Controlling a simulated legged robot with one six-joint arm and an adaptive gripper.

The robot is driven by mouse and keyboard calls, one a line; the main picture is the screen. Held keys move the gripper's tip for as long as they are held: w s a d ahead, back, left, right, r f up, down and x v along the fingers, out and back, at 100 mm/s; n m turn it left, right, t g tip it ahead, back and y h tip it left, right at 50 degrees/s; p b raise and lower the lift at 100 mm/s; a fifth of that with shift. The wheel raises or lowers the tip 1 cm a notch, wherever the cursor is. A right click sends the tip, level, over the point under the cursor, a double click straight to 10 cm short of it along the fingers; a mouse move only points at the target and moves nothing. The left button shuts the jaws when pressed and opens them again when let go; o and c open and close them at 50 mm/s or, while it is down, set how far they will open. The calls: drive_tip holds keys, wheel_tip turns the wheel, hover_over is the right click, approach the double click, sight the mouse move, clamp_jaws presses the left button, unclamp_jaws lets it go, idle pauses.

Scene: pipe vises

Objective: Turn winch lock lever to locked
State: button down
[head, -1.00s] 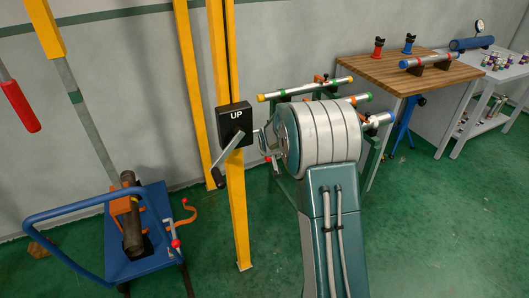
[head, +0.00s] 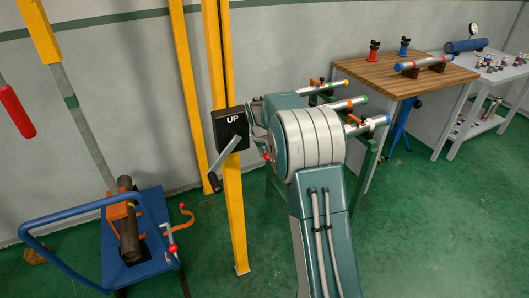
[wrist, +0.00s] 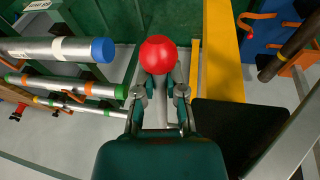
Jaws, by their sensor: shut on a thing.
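The winch is a black box (head: 231,127) marked UP on a yellow post (head: 234,215), with a grey crank (head: 228,165) angled down to the left. In the wrist view, the red ball knob (wrist: 158,54), which appears to be the lock lever's end, sits at the fingertips of my gripper (wrist: 160,78). The fingers are closed on it. The knob also shows small in the head view (head: 267,156), right of the box. My gripper (head: 254,130) is beside the box there, partly hidden by my arm. The lever's shaft is mostly hidden.
A rack of pipes (head: 352,104) with coloured ends stands close behind my arm; these pipes (wrist: 60,50) fill the left of the wrist view. A blue cart (head: 140,245) with an orange vise stands at left. A wooden bench (head: 405,80) stands at back right.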

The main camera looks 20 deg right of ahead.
drive_tip(key=shift+w+r, duration=0.25)
drive_tip(key=c, duration=0.7)
unclamp_jaws()
drive_tip(key=shift+f, duration=0.1)
drive_tip(key=shift+s, duration=0.1)
drive_tip(key=v, duration=1.1)
drive_tip(key=shift+s+a+r, duration=0.15)
drive_tip(key=shift+r, duration=0.2)
